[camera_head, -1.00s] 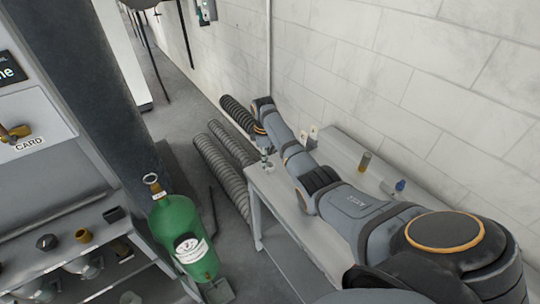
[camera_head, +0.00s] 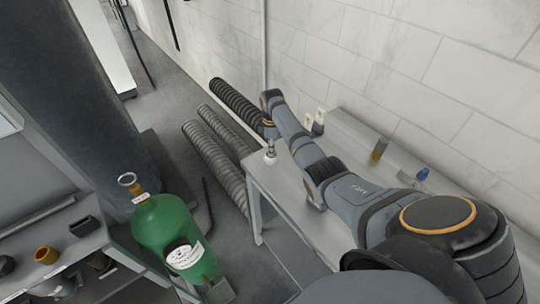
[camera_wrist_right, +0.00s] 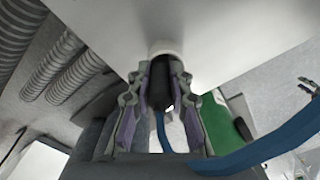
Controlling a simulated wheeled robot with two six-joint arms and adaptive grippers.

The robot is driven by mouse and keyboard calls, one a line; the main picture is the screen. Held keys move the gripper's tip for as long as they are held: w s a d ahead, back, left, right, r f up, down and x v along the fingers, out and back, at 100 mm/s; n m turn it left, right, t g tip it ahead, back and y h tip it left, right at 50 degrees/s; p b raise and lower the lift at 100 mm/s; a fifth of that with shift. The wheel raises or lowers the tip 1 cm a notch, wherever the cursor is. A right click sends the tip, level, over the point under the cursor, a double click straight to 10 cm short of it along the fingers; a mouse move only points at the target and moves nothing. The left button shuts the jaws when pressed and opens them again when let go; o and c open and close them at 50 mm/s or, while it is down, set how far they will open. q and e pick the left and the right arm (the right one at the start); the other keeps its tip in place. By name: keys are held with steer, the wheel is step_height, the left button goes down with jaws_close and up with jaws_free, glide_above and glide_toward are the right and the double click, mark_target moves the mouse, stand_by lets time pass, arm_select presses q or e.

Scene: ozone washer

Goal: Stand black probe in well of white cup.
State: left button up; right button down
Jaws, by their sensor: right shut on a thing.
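The white cup (camera_head: 270,158) sits at the far left corner of the grey table, small in the head view. In the right wrist view the cup (camera_wrist_right: 165,47) lies just beyond my fingertips. My right gripper (camera_wrist_right: 160,78) is shut on the black probe (camera_wrist_right: 159,82), which sits between the two purple-padded fingers and points towards the cup. A blue cable (camera_wrist_right: 163,132) trails from the probe. I cannot tell whether the probe's tip is inside the well. In the head view my right gripper (camera_head: 270,145) is small, just above the cup. My left gripper is not seen.
The grey table (camera_head: 292,205) runs along the white wall. Small bottles (camera_head: 378,150) and a blue item (camera_head: 422,174) stand farther along, past my arm. Ribbed hoses (camera_head: 215,165) lie on the floor beside it. A green gas cylinder (camera_head: 165,225) stands left.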

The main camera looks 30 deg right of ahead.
steer(key=shift+s+a+r, duration=0.1)
steer(key=shift+s+a, duration=0.05)
steer(key=shift+a, duration=0.25)
steer(key=shift+s+a+r, duration=0.1)
steer(key=shift+r, duration=0.05)
steer(key=shift+s+d+f, duration=0.1)
steer(key=shift+d+f, duration=0.3)
steer(key=shift+s+a+f, duration=0.1)
steer(key=shift+a+f, duration=0.1)
steer(key=shift+s, duration=0.1)
steer(key=c, duration=1.4)
jaws_free()
steer(key=shift+s+f, duration=0.15)
steer(key=shift+f, duration=0.05)
steer(key=shift+o, duration=0.9)
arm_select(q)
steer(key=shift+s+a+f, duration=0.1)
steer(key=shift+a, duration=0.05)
arm_select(e)
steer(key=shift+f, duration=0.1)
